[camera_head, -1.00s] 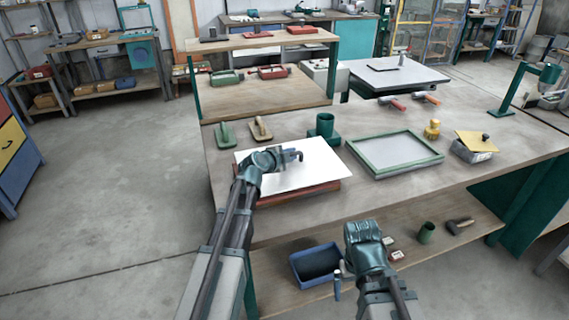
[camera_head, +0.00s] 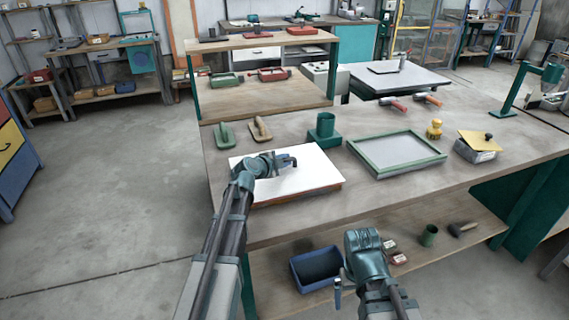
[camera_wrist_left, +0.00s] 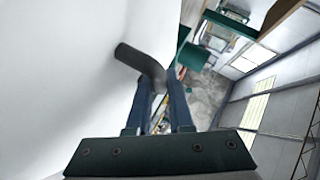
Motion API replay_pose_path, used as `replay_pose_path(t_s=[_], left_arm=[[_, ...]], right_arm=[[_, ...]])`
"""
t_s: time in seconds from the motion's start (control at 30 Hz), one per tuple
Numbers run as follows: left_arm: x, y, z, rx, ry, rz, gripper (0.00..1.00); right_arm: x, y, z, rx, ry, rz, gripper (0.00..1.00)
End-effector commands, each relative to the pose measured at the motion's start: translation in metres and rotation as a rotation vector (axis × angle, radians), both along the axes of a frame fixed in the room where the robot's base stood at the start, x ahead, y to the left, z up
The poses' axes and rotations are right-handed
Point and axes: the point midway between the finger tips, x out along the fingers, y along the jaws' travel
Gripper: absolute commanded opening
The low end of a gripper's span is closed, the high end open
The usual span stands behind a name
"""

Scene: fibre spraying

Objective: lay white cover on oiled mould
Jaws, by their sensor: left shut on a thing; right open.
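The white cover (camera_head: 318,172) is a flat sheet lying over the mould (camera_head: 300,197) on the workbench. Only a thin reddish-brown front edge of the mould shows; the rest, including any oil, is hidden. My left gripper (camera_head: 288,161) is shut above the cover's middle. In the left wrist view its fingers (camera_wrist_left: 165,100) are closed on a dark grey handle (camera_wrist_left: 140,64) standing out from the white cover (camera_wrist_left: 60,70). Whether the cover touches the mould all round cannot be told. My right gripper (camera_head: 340,287) is open and empty, low in front of the bench.
A green-framed screen (camera_head: 398,152) lies right of the mould. A yellow-topped box (camera_head: 480,147) is further right. A blue bin (camera_head: 317,268) is on the lower shelf.

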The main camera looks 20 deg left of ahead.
Motion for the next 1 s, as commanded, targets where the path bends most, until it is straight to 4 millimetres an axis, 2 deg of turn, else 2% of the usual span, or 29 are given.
replay_pose_path(t_s=[0.13,0.17,0.3,0.33,0.63,0.77,1.0], left_arm=[[0.0,0.0,-0.003,0.0,-0.001,0.0,0.0],[0.0,0.0,-0.003,0.0,0.0,0.0,0.21],[0.0,0.0,-0.002,0.0,0.0,0.0,0.47],[0.0,0.0,-0.002,0.0,0.0,0.0,0.5],[0.0,0.0,0.002,0.001,0.002,-0.001,0.5],[-0.019,0.004,0.01,0.001,0.001,0.0,0.5],[-0.064,0.017,0.031,0.0,0.001,0.002,0.5]], right_arm=[[0.0,0.0,-0.003,0.0,0.0,0.0,1.0],[0.0,0.0,-0.003,0.0,0.0,0.0,1.0],[0.0,0.0,-0.002,0.0,0.0,0.0,1.0],[0.0,0.0,-0.002,0.0,0.0,0.0,1.0],[0.0,0.0,0.002,0.0,0.0,0.0,1.0],[0.0,0.0,0.01,0.0,0.0,0.0,1.0],[0.0,0.0,0.031,0.0,0.0,0.0,1.0]])
